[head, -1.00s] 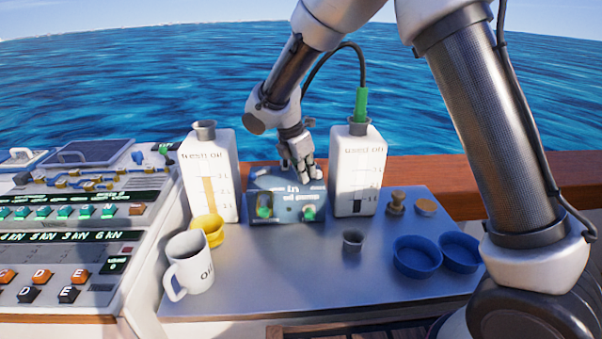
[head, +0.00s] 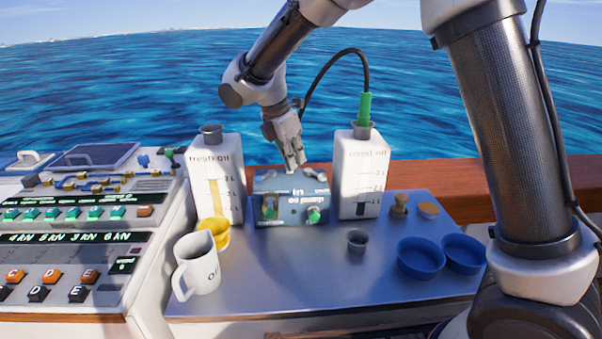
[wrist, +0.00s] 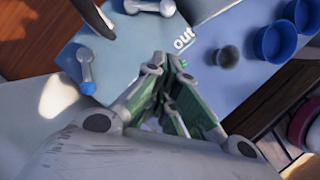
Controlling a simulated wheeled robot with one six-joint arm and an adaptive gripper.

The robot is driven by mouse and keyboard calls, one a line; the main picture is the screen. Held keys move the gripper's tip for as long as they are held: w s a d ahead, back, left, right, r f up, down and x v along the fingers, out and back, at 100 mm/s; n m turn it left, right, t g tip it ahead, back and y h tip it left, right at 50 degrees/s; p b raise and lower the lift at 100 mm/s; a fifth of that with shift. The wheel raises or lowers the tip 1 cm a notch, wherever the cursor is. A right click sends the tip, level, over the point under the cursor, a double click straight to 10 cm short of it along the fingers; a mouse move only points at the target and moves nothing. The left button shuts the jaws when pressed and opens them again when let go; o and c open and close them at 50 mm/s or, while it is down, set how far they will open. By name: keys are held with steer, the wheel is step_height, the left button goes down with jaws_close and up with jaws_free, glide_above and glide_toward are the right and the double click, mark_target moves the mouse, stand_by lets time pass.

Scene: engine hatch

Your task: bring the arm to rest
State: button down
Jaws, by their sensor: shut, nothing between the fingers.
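My gripper (head: 294,163) is shut and empty in the head view. It hangs pointing down, just above the blue pump box (head: 292,210), which stands between two white oil containers. In the wrist view my gripper (wrist: 178,72) shows its closed fingers with green inner pads. The left container (head: 217,180) has a grey neck. The right container (head: 361,175) has a green fitting with a black hose in its top. I cannot tell from these views whether the fingertips touch the box.
A white mug (head: 197,265) and a yellow cup (head: 214,232) stand at the tray's left. A small grey cup (head: 357,241) and two blue bowls (head: 420,257) (head: 463,253) stand right. A control panel (head: 75,230) is at the left. The tray's front middle (head: 290,275) is clear.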

steer(key=s+d+r+m+y, duration=0.1)
steer(key=s+d+r+m, duration=0.2)
steer(key=s+d+m, duration=0.5)
steer(key=s+d+r+m+t+y, duration=0.1)
steer(key=s+d+r+m, duration=0.2)
steer(key=s+d+m, duration=0.5)
steer(key=s+d+r+m+t+y, duration=0.1)
steer(key=s+d+r+m, duration=0.3)
steer(key=d, duration=1.2)
steer(key=s+m, duration=0.4)
steer(key=s, duration=0.3)
steer(key=shift+s, duration=0.3)
